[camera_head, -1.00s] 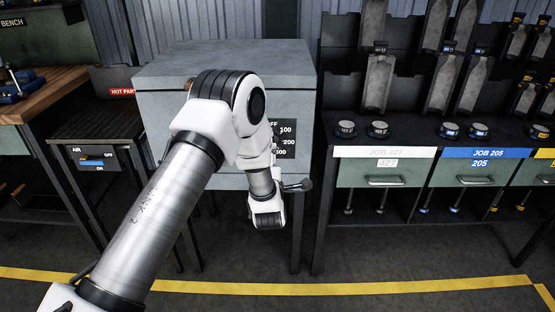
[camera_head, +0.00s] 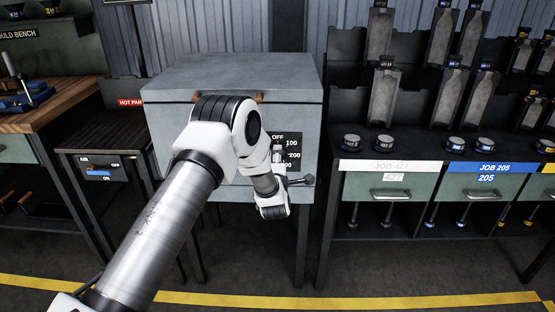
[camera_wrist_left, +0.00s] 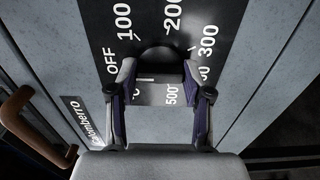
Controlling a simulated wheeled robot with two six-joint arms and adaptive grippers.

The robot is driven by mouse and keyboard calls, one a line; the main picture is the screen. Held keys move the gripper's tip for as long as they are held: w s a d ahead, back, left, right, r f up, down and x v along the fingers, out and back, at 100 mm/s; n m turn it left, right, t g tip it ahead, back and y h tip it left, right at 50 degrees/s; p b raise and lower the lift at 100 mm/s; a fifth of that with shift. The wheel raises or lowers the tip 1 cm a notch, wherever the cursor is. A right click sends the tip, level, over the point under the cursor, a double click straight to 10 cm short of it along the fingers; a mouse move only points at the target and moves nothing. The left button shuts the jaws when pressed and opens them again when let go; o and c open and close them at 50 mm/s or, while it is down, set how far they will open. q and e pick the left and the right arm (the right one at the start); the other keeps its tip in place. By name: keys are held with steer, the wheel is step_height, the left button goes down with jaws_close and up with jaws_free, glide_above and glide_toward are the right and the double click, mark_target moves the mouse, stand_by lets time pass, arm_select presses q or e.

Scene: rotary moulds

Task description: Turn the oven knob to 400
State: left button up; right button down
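The grey oven (camera_head: 235,75) stands in the middle of the head view, partly behind my left arm. Its black dial plate (camera_head: 293,153) shows OFF, 100 and 200 there. In the left wrist view the plate (camera_wrist_left: 97,20) shows OFF, 100, 200, 300 and 500; I cannot read 400. The dark round knob (camera_wrist_left: 160,58) sits mid-plate, its pointer setting unclear. My left gripper (camera_wrist_left: 160,75) is open, one finger on each side of the knob; I cannot tell if they touch it. In the head view my arm hides most of knob and fingers.
A wooden-coloured handle (camera_wrist_left: 28,125) crosses the oven front left of the gripper. A dark rack with moulds and green drawers (camera_head: 383,187) stands right of the oven. A low dark table (camera_head: 100,137) with an air switch stands left. Floor in front is clear.

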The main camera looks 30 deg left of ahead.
arm_select(q)
steer(key=shift+m, duration=0.5)
steer(key=n+p, duration=0.9)
steer(key=n, duration=2.4)
steer(key=shift+s+f, duration=0.1)
stand_by(0.4)
steer(key=shift+p, duration=0.3)
steer(key=o, duration=1.2)
steer(key=shift+c, duration=0.2)
